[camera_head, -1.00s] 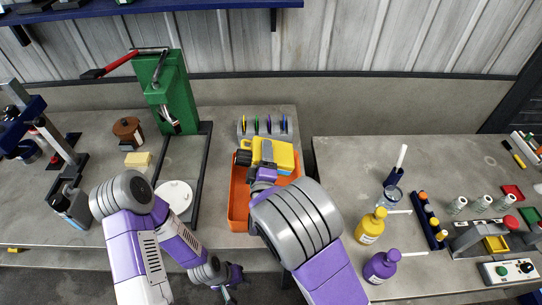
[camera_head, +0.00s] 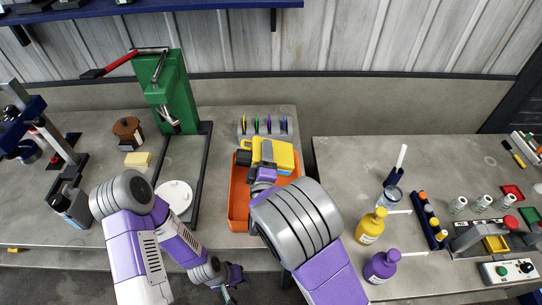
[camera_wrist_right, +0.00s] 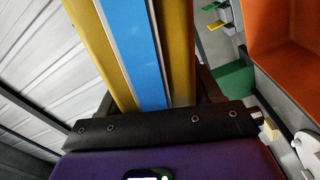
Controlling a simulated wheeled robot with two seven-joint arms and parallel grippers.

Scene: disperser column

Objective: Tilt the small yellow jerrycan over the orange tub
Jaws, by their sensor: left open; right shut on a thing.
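The small yellow jerrycan (camera_head: 280,153) is over the back part of the orange tub (camera_head: 238,205), lying tipped over with its dark cap end to the left. My right gripper (camera_head: 262,167) is shut on it. In the right wrist view the jerrycan (camera_wrist_right: 180,50) shows close up as yellow faces with a blue and white band, between dark fingers. The orange tub (camera_wrist_right: 285,35) is at the upper right there. The tub's inside is partly hidden by my right arm and the jerrycan. My left gripper (camera_head: 231,294) is open and empty, low in front of the bench edge.
A green press (camera_head: 163,90) and a white disc (camera_head: 174,196) stand left of the tub. A rack with coloured pieces (camera_head: 265,126) is behind it. A yellow bottle (camera_head: 370,226) and a purple bottle (camera_head: 381,267) stand on the right bench, past a gap.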

